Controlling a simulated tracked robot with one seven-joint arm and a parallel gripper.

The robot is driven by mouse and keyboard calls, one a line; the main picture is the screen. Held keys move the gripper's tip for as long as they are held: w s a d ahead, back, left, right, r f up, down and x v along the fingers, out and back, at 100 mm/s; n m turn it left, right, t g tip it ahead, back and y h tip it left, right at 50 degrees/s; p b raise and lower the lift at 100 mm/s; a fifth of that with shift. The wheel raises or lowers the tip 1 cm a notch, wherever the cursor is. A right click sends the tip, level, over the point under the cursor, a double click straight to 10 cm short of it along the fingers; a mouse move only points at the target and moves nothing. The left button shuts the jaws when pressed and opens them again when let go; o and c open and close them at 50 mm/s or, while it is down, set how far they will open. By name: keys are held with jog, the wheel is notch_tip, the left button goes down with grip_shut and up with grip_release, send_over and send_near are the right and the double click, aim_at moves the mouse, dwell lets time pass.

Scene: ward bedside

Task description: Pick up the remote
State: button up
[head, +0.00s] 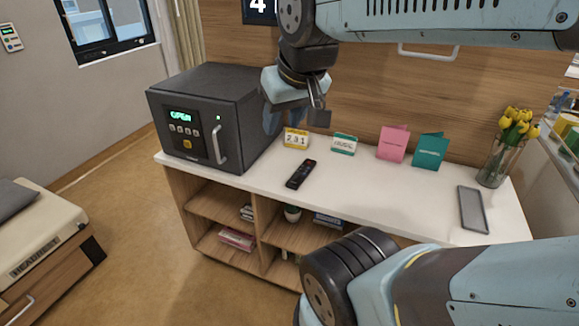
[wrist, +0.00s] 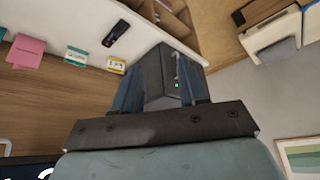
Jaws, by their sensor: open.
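The black remote (head: 300,174) lies flat on the white top of the low cabinet, near its front edge and right of the safe. It also shows in the wrist view (wrist: 116,33), at the upper left. My gripper (head: 312,116) is open and empty. It hangs above the cabinet top near the right side of the safe, apart from the remote. In the wrist view my two fingers (wrist: 160,90) stand apart, with the dark safe seen between them.
The dark safe (head: 190,148) stands at the cabinet's left end. A grey phone-like slab (head: 472,209) and a vase of yellow tulips (head: 499,161) are right. The white top (head: 380,195) is clear between.

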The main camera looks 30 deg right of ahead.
jog(key=o, duration=0.3)
jog(key=shift+w+f, duration=0.1)
jog(key=shift+w, duration=0.2)
jog(key=o, duration=0.4)
jog(key=w+d+f+n, duration=0.1)
jog(key=w+n, duration=0.1)
jog(key=w+d+f+n+h, duration=0.1)
jog(key=w+d+n, duration=0.1)
jog(key=w, duration=0.1)
jog(key=w+d+f+n+g+h, duration=0.1)
jog(key=w+d+f+n, duration=0.1)
jog(key=shift+w, duration=0.4)
jog(key=n+g+h, duration=0.2)
jog(key=n, duration=1.7)
send_over(298, 176)
jog(key=s+a, duration=0.2)
jog(key=a, duration=0.1)
notch_tip(298, 176, down, 28)
jog(key=shift+s+d+f, duration=0.1)
jog(key=shift+f, duration=0.05)
jog(key=shift+x, duration=3.15)
